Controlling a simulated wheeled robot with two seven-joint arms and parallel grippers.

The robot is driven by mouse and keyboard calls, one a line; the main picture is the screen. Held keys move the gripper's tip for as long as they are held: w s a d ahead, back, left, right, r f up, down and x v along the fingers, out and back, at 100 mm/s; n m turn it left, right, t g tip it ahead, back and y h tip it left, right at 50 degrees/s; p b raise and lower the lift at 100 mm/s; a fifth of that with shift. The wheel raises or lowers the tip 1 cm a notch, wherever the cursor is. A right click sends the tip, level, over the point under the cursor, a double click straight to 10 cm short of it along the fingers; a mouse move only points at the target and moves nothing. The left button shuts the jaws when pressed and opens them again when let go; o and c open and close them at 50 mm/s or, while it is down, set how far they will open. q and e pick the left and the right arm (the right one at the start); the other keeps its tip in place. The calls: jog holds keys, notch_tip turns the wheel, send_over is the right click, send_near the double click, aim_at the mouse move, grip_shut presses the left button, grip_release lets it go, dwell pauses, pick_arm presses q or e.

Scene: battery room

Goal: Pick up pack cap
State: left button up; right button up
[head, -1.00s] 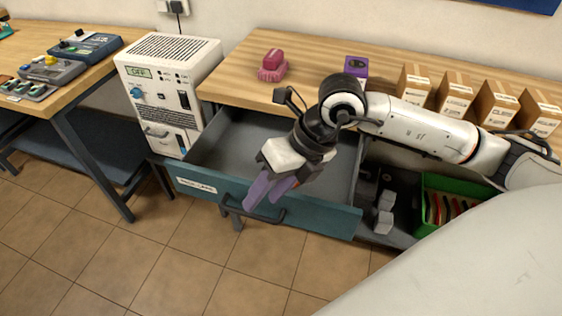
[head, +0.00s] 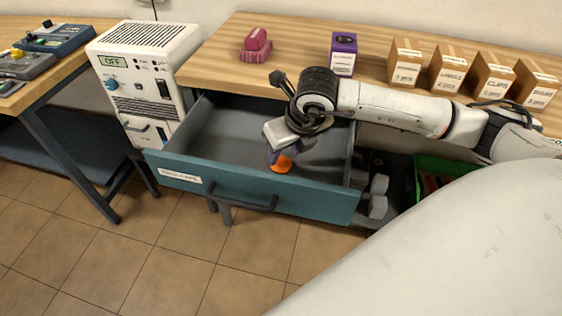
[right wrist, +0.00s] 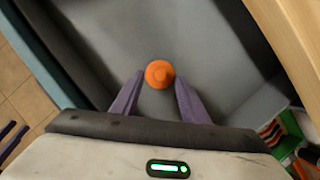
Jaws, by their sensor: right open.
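The orange pack cap (head: 281,164) lies on the floor of the open drawer (head: 240,187), partly hidden by my right gripper in the head view. In the right wrist view the cap (right wrist: 159,74) shows as a round orange piece with a raised centre, just ahead of and between the two purple fingertips. My right gripper (head: 275,157) points down into the drawer. Its fingers (right wrist: 155,90) are spread apart and empty. I cannot tell whether they touch the cap.
The drawer walls surround the right gripper. Above stands a wooden bench with a pink object (head: 256,45), a purple box (head: 342,54) and several cardboard boxes (head: 405,63). A white power unit (head: 145,75) stands left. A green bin (head: 440,172) sits right of the drawer.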

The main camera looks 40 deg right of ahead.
aim_at(281, 162)
jog(key=shift+x, duration=1.5)
jog(key=shift+r, duration=0.1)
grip_shut()
